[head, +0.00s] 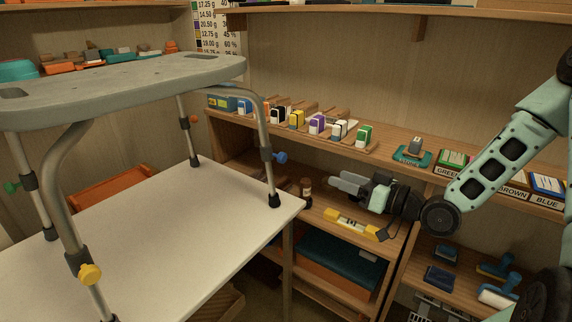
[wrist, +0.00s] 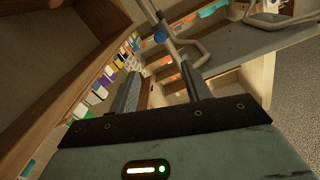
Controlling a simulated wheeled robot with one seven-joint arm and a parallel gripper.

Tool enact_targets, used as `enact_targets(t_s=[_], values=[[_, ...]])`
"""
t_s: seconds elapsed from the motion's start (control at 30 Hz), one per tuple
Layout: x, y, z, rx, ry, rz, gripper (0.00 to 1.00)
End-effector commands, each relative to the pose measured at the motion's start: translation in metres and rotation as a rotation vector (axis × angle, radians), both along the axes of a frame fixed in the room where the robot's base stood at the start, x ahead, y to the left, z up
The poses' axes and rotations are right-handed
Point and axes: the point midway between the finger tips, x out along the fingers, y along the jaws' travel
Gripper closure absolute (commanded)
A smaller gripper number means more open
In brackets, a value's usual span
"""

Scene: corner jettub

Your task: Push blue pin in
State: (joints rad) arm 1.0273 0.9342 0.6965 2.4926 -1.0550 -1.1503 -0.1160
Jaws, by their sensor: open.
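The blue pin (head: 280,157) sticks out to the right from the near right leg of a grey stool (head: 150,82), which stands on a white table (head: 190,215). A blue spot that looks like the same pin shows in the wrist view (wrist: 161,36), ahead of the fingers. My gripper (head: 337,183) is to the right of the pin and a little lower in the head view, apart from it and pointing left. Its two fingers (wrist: 157,76) are spread in the wrist view, with nothing between them.
Other stool legs carry a yellow pin (head: 89,274), a green pin (head: 11,188) and an orange pin (head: 193,120). A wooden shelf (head: 400,170) with small coloured blocks runs behind.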

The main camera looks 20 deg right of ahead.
Motion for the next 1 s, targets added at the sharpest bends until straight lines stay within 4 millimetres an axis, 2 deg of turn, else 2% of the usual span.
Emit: enact_targets(t_s=[0.17,0.7,1.0], values=[[0.021,0.017,0.002,0.000,-0.002,0.005,0.52],[0.111,0.081,0.001,-0.003,0.002,0.004,0.52],[0.136,0.097,0.000,-0.003,0.003,0.002,0.52]])
